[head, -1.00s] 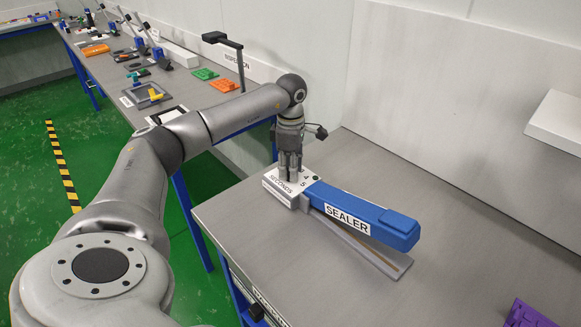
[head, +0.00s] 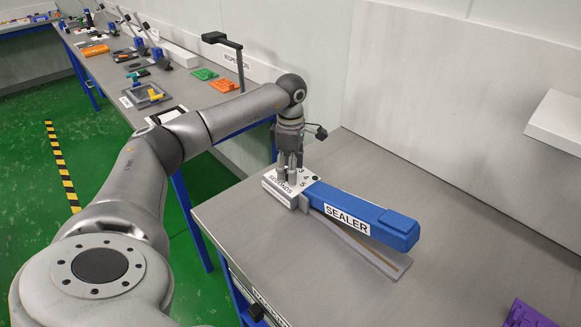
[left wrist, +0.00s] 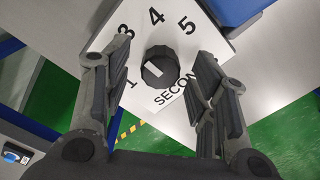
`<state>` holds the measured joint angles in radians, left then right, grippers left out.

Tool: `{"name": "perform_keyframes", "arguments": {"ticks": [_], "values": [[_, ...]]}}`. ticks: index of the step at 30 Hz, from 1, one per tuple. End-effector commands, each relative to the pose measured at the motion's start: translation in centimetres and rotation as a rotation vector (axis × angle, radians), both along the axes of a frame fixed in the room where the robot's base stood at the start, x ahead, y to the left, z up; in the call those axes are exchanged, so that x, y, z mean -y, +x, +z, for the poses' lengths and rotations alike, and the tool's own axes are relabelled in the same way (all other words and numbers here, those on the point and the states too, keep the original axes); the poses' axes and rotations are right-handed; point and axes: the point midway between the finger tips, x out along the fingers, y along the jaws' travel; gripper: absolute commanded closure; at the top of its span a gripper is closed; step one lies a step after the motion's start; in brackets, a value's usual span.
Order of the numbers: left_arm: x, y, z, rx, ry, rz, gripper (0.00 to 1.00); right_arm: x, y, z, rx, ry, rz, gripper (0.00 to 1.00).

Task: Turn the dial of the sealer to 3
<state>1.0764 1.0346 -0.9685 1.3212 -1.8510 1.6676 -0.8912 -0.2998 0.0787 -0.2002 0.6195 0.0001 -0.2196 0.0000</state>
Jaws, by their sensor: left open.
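The blue sealer (head: 362,214) lies on the near workbench, with a white panel (head: 271,186) marked SECONDS at its left end. In the left wrist view the black dial (left wrist: 161,66) sits on this panel, with the numbers 1, 3, 4 and 5 visible around it; the place of 2 is hidden behind a finger. The dial's white mark lies on its lower left side, toward the space between 1 and the hidden 2. My left gripper (head: 290,180) points down over the panel, open, its fingers on either side of the dial and apart from it. My right gripper is out of view.
The bench (head: 262,236) is bare in front of the sealer. A purple object (head: 530,315) lies at the lower right corner. A white shelf (head: 556,122) juts from the wall at right. A longer bench with orange and green parts runs back at left.

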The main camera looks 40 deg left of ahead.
Motion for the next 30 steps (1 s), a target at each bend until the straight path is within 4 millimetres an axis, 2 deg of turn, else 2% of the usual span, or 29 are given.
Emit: {"name": "perform_keyframes", "arguments": {"ticks": [5,15,19,24,30], "values": [[0.0,0.1,1.2,0.001,0.0,0.0,0.47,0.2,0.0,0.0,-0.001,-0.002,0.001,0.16],[0.0,0.1,8.2,0.005,-0.001,0.0,0.47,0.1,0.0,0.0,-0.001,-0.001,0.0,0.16],[0.0,0.1,10.3,0.004,-0.001,-0.001,0.47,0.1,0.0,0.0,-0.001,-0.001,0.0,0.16],[0.0,0.1,11.8,0.001,0.0,-0.001,0.47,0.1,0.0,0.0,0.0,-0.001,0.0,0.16],[0.0,0.0,12.0,-0.001,0.0,-0.001,0.47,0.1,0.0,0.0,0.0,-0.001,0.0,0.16]]}}
